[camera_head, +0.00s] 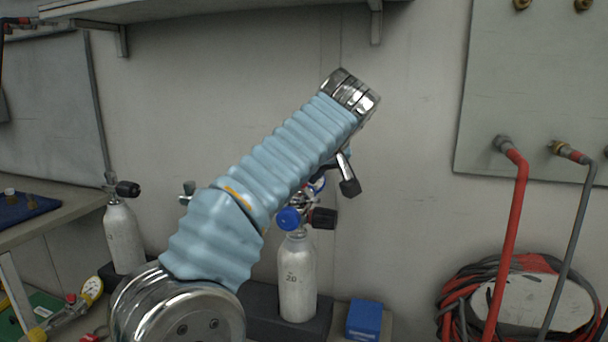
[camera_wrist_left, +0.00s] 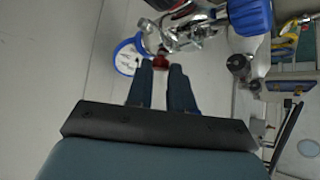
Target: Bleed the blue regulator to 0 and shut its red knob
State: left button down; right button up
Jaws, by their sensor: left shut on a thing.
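The blue regulator sits on top of a pale cylinder (camera_head: 297,278); its blue knob (camera_head: 288,219) shows in the head view, and also in the left wrist view (camera_wrist_left: 250,16). Its white gauge with a blue rim (camera_wrist_left: 126,57) is left of my fingers in the wrist view; the reading is too small to tell. My left gripper (camera_wrist_left: 161,76) is shut on the small red knob (camera_wrist_left: 161,62), which shows at its fingertips. In the head view my arm hides my fingers and much of the regulator. My right gripper is not in view.
A second pale cylinder (camera_head: 123,237) with a black knob stands at left. A blue box (camera_head: 364,319) lies right of the regulator's cylinder. Red and grey hoses (camera_head: 509,245) hang from the wall panel (camera_head: 540,80) at right. A shelf (camera_head: 220,10) is above.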

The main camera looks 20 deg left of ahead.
pick_arm(q)
jog(key=shift+w+d+n+g+y, duration=0.15)
jog(key=shift+n+g+y, duration=0.4)
jog(key=shift+n, duration=0.45)
jog(key=c, duration=1)
grip_release()
